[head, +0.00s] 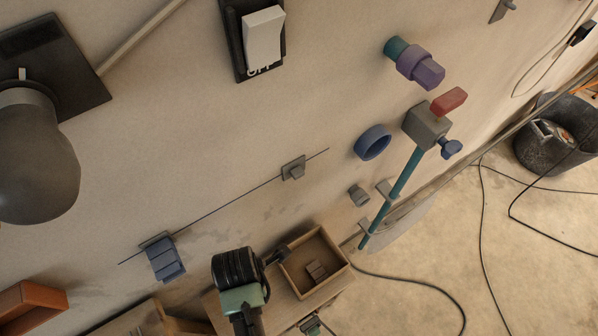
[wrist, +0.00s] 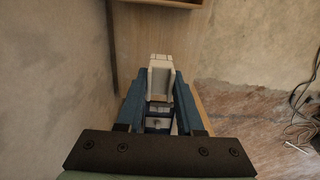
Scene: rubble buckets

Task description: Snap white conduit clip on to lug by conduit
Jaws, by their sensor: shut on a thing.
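In the wrist view, my gripper (wrist: 160,100) is shut on a white clip (wrist: 160,73), held between its two blue fingers. The clip's pale upper end sticks out past the fingertips; its lower part is partly hidden between them. In the head view, my gripper (head: 278,254) is by the left corner of a wooden tray, and I cannot make out the clip. On the wall, a grey lug (head: 293,169) sits on a thin dark line (head: 228,207), with a blue block (head: 164,258) towards its lower left end. I cannot tell which part is the conduit.
Cables (head: 400,280) lie on the floor at right.

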